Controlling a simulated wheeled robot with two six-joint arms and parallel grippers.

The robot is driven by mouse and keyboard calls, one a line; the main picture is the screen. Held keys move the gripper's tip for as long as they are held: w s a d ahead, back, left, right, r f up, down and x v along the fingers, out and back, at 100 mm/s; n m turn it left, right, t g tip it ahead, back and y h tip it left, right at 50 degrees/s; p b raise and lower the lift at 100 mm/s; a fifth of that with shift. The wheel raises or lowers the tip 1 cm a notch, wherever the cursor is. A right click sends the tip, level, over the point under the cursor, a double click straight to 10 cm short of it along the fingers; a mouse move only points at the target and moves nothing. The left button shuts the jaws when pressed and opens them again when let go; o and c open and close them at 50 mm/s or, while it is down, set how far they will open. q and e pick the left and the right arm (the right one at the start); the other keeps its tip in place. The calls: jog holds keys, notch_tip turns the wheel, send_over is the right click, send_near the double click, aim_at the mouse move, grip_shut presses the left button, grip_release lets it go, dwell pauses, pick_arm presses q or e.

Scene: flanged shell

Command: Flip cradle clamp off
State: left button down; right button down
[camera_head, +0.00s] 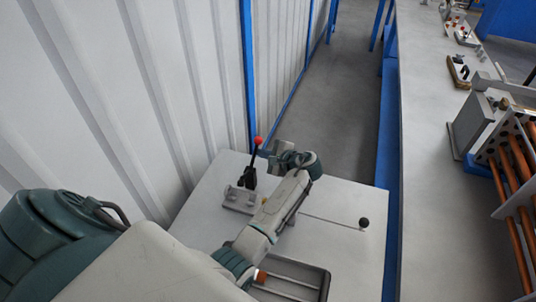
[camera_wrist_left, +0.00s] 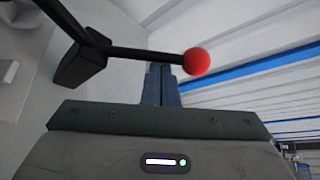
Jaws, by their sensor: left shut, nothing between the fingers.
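The clamp has a black lever with a red ball knob (camera_head: 258,141) and stands on a metal base (camera_head: 240,198) on the grey table. Its lever points upward in the head view. In the left wrist view the red ball (camera_wrist_left: 197,61) and the black lever arm (camera_wrist_left: 140,53) cross in front of the fingers. My left gripper (camera_head: 266,153) is shut and empty, its fingertips close beside the lever just below the knob. Its closed fingers also show in the wrist view (camera_wrist_left: 161,84). I cannot tell whether they touch the lever. My right gripper is out of view.
A thin rod with a black ball (camera_head: 364,222) lies across the table (camera_head: 345,265). A dark-rimmed tray (camera_head: 318,285) is at the front, partly under my arm. A white corrugated wall (camera_head: 180,80) stands close on the left. A long bench (camera_head: 425,150) with fixtures runs on the right.

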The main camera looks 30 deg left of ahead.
pick_arm(q)
jog(key=shift+s+r+n+t+y+b, duration=0.55)
jog(key=shift+s+n+t+y, duration=0.2)
jog(key=shift+n, duration=0.45)
jog(key=shift+s+d+r+n+t, duration=0.2)
jog(key=shift+s+r+n+t, duration=0.1)
jog(key=shift+s+r, duration=0.25)
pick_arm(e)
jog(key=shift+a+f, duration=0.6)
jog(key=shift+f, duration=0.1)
pick_arm(q)
jog(key=shift+f, duration=0.1)
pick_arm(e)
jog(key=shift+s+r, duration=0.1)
